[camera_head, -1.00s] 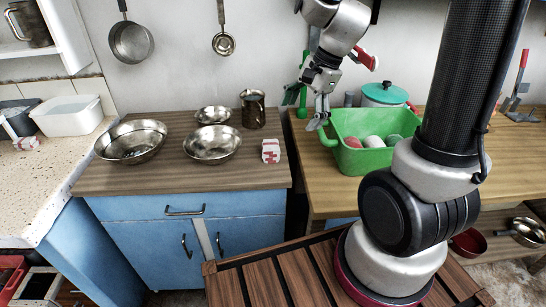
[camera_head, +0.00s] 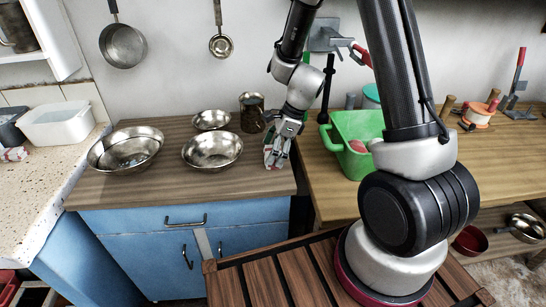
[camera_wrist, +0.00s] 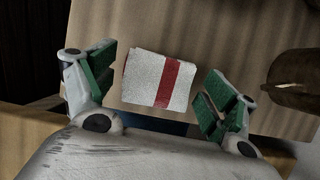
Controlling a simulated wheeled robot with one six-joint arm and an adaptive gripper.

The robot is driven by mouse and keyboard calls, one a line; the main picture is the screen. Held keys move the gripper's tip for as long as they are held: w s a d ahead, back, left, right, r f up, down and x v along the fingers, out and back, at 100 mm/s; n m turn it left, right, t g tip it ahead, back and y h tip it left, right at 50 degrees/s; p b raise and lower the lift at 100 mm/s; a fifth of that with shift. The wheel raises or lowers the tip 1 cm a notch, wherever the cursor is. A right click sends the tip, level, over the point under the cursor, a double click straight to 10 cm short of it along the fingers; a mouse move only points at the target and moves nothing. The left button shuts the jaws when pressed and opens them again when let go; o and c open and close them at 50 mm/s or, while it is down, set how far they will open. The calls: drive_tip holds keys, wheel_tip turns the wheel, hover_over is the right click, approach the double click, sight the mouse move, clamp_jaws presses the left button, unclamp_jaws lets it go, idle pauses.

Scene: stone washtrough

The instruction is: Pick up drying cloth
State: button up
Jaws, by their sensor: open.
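The drying cloth (camera_wrist: 157,80) is a small folded white cloth with a red stripe. In the wrist view it lies on the wooden counter, between the two green-padded fingers of my gripper (camera_wrist: 157,97), with a gap on each side. In the head view my gripper (camera_head: 277,156) is low at the right end of the counter over the blue cabinet. The cloth (camera_head: 268,157) shows there only partly behind the fingers. My gripper is open and empty.
A dark metal mug (camera_head: 252,112) stands close behind the cloth. Metal bowls (camera_head: 213,147) sit to the left. A green basin (camera_head: 352,163) stands on the wooden table to the right, across a gap. Counter space in front is clear.

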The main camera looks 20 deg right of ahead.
drive_tip(key=shift+a+f, duration=0.1)
drive_tip(key=shift+f, duration=0.05)
drive_tip(key=shift+c, duration=0.2)
drive_tip(key=c, duration=0.9)
drive_tip(key=shift+c, duration=0.2)
wheel_tip(320, 180, up, 10)
drive_tip(key=shift+r, duration=0.1)
drive_tip(key=shift+o, duration=1)
drive_tip(key=shift+c, duration=1.1)
